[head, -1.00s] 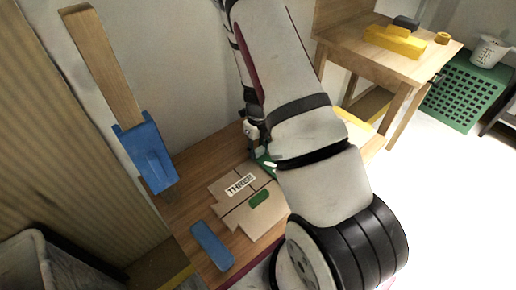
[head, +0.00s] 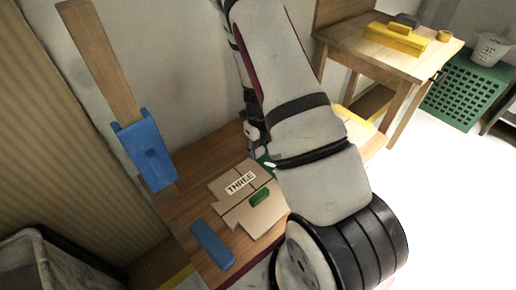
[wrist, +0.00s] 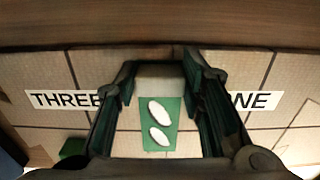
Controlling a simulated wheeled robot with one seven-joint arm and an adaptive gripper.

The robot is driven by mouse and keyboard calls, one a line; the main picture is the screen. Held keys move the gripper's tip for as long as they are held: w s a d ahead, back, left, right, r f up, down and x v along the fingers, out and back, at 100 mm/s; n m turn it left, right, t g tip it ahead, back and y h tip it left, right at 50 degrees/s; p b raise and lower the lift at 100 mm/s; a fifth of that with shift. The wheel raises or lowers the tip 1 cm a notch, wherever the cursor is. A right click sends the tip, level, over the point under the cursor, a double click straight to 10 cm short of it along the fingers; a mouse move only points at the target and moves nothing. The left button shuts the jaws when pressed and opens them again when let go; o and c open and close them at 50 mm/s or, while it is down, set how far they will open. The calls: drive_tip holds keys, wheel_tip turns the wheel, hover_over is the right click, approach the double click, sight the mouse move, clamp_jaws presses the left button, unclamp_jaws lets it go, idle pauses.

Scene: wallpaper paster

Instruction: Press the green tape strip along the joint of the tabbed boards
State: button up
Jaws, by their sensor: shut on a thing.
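My gripper (wrist: 160,100) is shut on the green tape strip (wrist: 160,143), which carries two white oval patches and sits between the fingers over the boards. In the head view my arm mostly hides the strip (head: 264,160) and fingers. The tan tabbed boards (head: 262,218) lie flat on the wooden bench. One bears the label THREE (wrist: 62,100), left of my gripper in the wrist view. Seam lines run between the boards. I cannot tell whether the strip touches them.
A small green block (head: 259,197) lies on the boards. A blue bar (head: 211,245) lies on the bench (head: 190,205) near its front left. A blue holder (head: 150,158) with a wooden stick stands at left. A side table (head: 375,55) and green crate (head: 462,95) stand back right.

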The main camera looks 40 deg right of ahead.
drive_tip(key=shift+f, duration=0.2)
drive_tip(key=o, duration=1)
wheel_tip(320, 180, up, 12)
idle(0.4)
